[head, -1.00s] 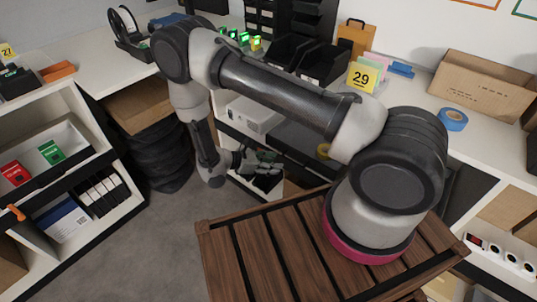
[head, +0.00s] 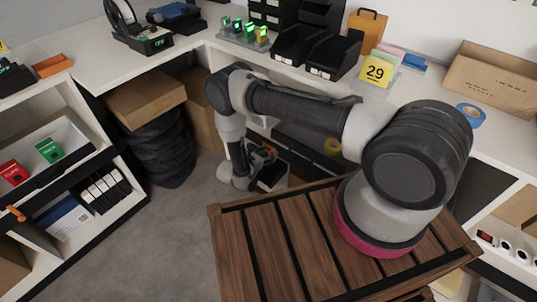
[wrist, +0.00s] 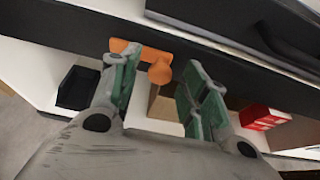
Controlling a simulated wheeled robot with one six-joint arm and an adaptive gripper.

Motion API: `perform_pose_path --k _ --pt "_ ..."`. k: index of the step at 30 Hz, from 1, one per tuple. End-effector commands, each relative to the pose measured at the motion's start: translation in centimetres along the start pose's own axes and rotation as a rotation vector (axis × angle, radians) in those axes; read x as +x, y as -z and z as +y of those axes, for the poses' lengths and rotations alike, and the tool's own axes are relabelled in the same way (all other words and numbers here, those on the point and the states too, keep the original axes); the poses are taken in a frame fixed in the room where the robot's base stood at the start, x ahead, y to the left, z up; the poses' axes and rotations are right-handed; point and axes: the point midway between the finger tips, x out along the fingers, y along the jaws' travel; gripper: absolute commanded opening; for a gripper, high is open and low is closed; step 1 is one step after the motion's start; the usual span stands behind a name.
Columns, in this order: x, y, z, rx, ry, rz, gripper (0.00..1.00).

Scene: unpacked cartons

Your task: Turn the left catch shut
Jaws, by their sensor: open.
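An orange catch (wrist: 160,72) with a flat bar and a rounded knob shows in the wrist view, on the dark edge strip of a white shelf unit. My gripper (wrist: 160,80) is open, with one green-padded finger on each side of the knob. The left finger overlaps part of the bar; I cannot tell whether it touches. In the head view my gripper (head: 264,154) is low beneath the workbench, and the catch in front of it cannot be made out there.
In the wrist view a black bin (wrist: 77,88) and a red box (wrist: 264,117) sit in the shelf below the strip. A dark drawer or case (wrist: 270,35) is above. In the head view the slatted wooden top (head: 285,245) is nearby, with open floor (head: 165,235) at left.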

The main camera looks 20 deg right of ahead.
Motion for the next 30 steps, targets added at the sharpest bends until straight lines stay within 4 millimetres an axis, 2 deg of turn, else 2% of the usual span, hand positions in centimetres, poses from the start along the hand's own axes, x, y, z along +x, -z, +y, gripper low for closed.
perform_pose_path --k 4,11,18,19,30 --pt "0.90 -0.03 0.00 0.000 0.000 0.000 0.45" --pt "0.96 -0.04 0.01 0.000 0.000 0.000 0.45" --pt "0.94 -0.04 0.00 0.000 0.000 0.000 0.03" --pt "0.94 -0.04 0.00 0.000 0.000 0.000 0.00" --pt "0.95 -0.06 -0.09 0.040 -0.017 -0.001 0.00"
